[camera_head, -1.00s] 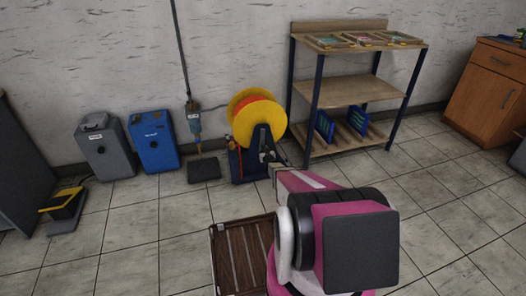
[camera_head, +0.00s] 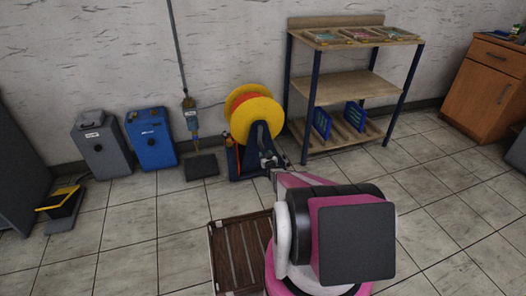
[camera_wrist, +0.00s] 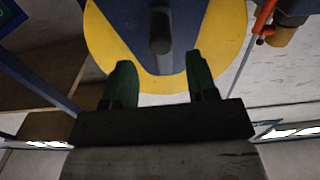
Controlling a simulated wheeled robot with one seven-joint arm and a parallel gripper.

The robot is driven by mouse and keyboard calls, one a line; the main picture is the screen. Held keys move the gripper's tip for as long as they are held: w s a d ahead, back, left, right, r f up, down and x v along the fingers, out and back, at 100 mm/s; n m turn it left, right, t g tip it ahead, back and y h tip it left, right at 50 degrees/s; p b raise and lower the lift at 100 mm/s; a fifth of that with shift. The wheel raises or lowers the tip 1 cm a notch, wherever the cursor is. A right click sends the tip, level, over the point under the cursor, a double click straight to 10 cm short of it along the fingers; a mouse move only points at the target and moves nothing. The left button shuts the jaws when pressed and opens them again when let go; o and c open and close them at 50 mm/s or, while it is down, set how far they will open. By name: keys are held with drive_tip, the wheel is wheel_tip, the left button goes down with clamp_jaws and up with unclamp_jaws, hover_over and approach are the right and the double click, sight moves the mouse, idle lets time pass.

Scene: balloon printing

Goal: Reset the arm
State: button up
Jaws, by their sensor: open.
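My gripper (camera_wrist: 160,88) is open and empty in the wrist view, its two dark green fingers apart. A yellow disc of the reel (camera_wrist: 105,45) and its dark blue stand (camera_wrist: 185,25) show beyond the fingers, and I see no contact. In the head view my arm reaches from the lower right toward the reel (camera_head: 258,118), with its yellow discs and red middle. The gripper's end is small and partly hidden by the arm, close to the reel's blue base (camera_head: 243,160).
A wooden shelf rack (camera_head: 345,88) holds trays on top and blue items below. A grey box (camera_head: 102,145) and a blue box (camera_head: 152,140) stand by the wall. A brown slatted pallet (camera_head: 238,255) lies beside my arm. Open floor lies right.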

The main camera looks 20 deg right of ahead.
drive_tip(key=shift+s, duration=1.25)
drive_tip(key=s+a+r+m+g+h, duration=0.1)
drive_tip(key=s+a+r+g, duration=0.1)
drive_tip(key=s+r+g, duration=0.3)
drive_tip(key=s+a+r+g+h, duration=0.1)
drive_tip(key=s+a+r+g, duration=0.15)
drive_tip(key=r, duration=0.55)
drive_tip(key=s+a+r+g, duration=0.3)
drive_tip(key=s+r, duration=0.2)
drive_tip(key=s, duration=0.3)
drive_tip(key=s+a+r+g+y, duration=0.1)
drive_tip(key=s+a+r+g, duration=0.2)
drive_tip(key=s, duration=0.6)
drive_tip(key=s+a+r+g, duration=0.3)
drive_tip(key=s+r+g, duration=0.1)
drive_tip(key=s+r, duration=0.3)
drive_tip(key=shift+s+r, duration=0.15)
drive_tip(key=shift+s, duration=0.9)
drive_tip(key=shift+d+g, duration=0.1)
drive_tip(key=shift+g, duration=0.15)
